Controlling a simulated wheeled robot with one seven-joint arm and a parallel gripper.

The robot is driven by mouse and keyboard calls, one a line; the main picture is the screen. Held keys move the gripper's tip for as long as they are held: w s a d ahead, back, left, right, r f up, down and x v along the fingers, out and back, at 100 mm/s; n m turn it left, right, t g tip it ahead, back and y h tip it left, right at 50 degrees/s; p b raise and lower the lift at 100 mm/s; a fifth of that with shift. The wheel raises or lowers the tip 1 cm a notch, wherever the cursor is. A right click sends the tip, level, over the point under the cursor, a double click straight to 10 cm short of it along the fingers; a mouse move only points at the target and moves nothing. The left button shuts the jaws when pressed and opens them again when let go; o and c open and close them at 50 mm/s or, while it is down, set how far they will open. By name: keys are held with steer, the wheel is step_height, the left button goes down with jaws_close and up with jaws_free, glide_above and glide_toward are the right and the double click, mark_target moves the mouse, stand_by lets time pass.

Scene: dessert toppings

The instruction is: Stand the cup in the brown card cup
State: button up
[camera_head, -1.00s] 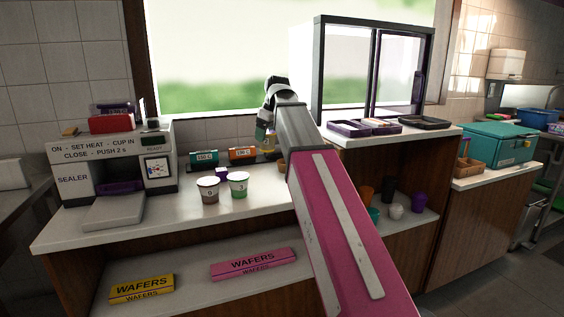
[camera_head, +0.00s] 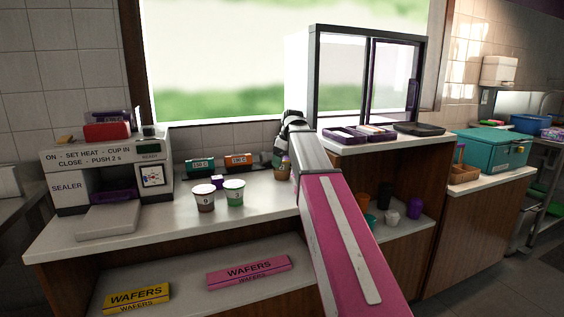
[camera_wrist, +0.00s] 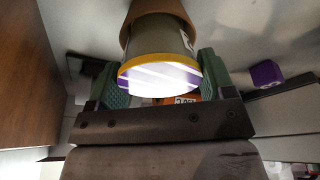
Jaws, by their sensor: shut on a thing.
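In the head view the brown card cup (camera_head: 283,173) stands on the counter, right below my gripper (camera_head: 281,157). The held cup's lower end is at the card cup's mouth; I cannot tell how deep it sits. My arm hides part of this.
Two white-rimmed cups, one brown (camera_head: 205,198) and one green (camera_head: 234,193), stand left on the counter. A purple block (camera_head: 217,181) and orange-labelled box (camera_head: 238,160) are behind. The sealer (camera_head: 70,182) is far left. A raised shelf with trays (camera_head: 345,135) stands right.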

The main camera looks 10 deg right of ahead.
steer(key=shift+f, duration=0.25)
steer(key=shift+f, duration=0.25)
steer(key=o, duration=1.1)
steer(key=shift+c, duration=0.2)
steer(key=v, duration=1.2)
steer(key=shift+r, duration=0.3)
